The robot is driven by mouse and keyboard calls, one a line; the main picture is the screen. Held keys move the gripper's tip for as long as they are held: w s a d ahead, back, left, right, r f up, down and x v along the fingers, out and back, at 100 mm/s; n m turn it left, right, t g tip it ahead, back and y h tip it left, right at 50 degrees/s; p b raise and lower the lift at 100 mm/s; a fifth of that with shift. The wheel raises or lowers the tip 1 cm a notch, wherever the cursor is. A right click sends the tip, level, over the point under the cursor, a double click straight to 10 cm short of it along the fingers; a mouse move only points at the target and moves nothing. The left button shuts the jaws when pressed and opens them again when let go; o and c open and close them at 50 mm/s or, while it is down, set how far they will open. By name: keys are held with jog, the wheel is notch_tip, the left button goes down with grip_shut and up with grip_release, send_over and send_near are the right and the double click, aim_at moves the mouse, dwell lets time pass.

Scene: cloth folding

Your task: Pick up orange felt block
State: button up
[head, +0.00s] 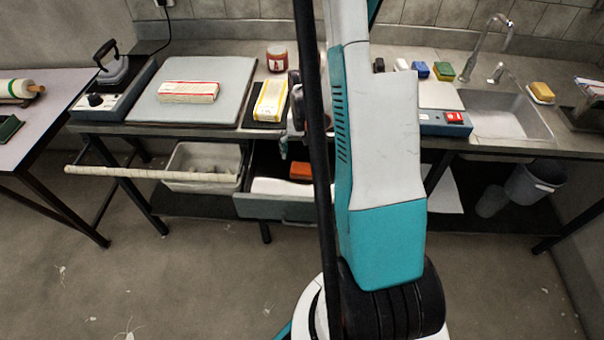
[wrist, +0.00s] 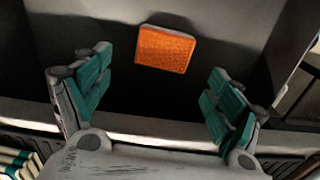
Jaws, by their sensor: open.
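The orange felt block (wrist: 165,49) lies on the dark floor of an open drawer in the wrist view, ahead of my gripper and roughly centred between its fingers. In the head view the orange block (head: 301,171) shows inside the pulled-out drawer (head: 285,208), left of my arm. My gripper (wrist: 158,95) is open and empty, with its teal-padded fingers spread wide. The block is apart from both fingers.
The drawer's front edge (wrist: 170,133) runs below my gripper in the wrist view. The worktop (head: 240,130) above the drawer holds a grey pad (head: 150,103), a red-and-white box (head: 188,92) and a yellow item (head: 270,99). A pale bin (head: 200,160) stands left of the drawer.

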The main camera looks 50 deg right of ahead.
aim_at(302, 167)
jog(key=shift+a+f+b, duration=0.15)
jog(key=shift+f+b, duration=0.55)
jog(key=shift+f, duration=0.9)
jog(key=shift+a+f+b, duration=0.1)
jog(key=shift+f+b, duration=0.6)
jog(key=shift+f, duration=0.85)
jog(key=shift+r, duration=0.1)
jog(key=c, duration=1.1)
